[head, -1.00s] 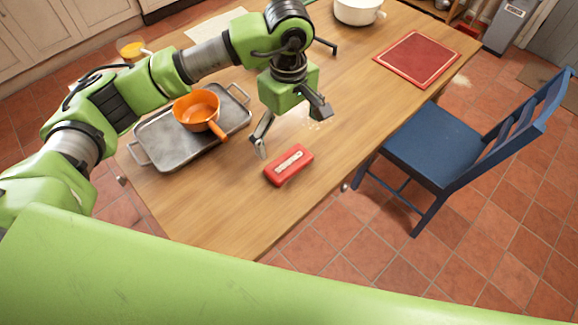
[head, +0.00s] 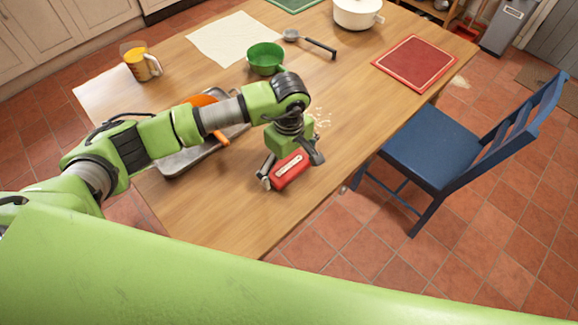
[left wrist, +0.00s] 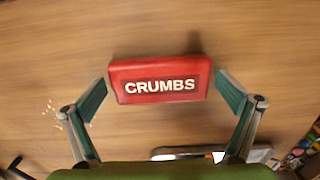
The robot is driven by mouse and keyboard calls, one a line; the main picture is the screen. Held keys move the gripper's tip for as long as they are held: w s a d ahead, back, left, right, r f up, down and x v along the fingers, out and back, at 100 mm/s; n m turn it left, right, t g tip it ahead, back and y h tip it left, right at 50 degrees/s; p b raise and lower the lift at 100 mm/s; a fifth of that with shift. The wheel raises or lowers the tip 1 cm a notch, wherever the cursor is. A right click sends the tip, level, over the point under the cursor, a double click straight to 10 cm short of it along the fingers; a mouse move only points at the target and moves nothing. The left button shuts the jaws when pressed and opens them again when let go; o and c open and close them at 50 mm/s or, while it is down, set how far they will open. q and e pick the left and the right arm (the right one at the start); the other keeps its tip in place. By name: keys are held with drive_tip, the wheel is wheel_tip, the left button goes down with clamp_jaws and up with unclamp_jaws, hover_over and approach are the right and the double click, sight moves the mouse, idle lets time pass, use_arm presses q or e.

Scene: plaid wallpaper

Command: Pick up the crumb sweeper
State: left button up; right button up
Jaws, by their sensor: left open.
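The crumb sweeper is a red block (head: 291,170) with a pale label, lying on the wooden table near its front right edge. In the left wrist view the sweeper (left wrist: 160,78) reads "CRUMBS" and lies between my spread fingers. My left gripper (head: 292,173) is open over the sweeper, one finger at each end; it also shows in the left wrist view (left wrist: 162,97). A gap shows between the sweeper and each finger. My right gripper is not in view.
A grey tray (head: 172,163) with an orange pan (head: 203,100) lies behind my left arm. Crumbs (head: 322,118) lie beyond the gripper. A green bowl (head: 266,58), a ladle (head: 318,43) and a measuring jug (head: 142,63) stand farther back. A blue chair (head: 430,140) is at right.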

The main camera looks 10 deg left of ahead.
sight(288, 167)
use_arm(q)
drive_tip(key=c, duration=1.1)
drive_tip(key=shift+o, duration=0.2)
drive_tip(key=shift+w+r+b, duration=0.1)
drive_tip(key=shift+r+b, duration=0.2)
drive_tip(key=shift+r, duration=0.2)
drive_tip(key=r, duration=0.1)
drive_tip(key=r+b, duration=0.1)
drive_tip(key=shift+s+r, duration=0.25)
drive_tip(key=shift+r, duration=0.05)
drive_tip(key=s+r, duration=0.3)
drive_tip(key=s+r+b, duration=0.1)
drive_tip(key=r, duration=0.1)
drive_tip(key=shift+s+a+r, duration=0.15)
drive_tip(key=shift+s+a, duration=0.1)
drive_tip(key=shift+a, duration=0.05)
drive_tip(key=s+a+r+b, duration=0.1)
drive_tip(key=s+r, duration=0.3)
drive_tip(key=s, duration=0.5)
drive_tip(key=shift+b, duration=0.3)
drive_tip(key=shift+o, duration=0.8)
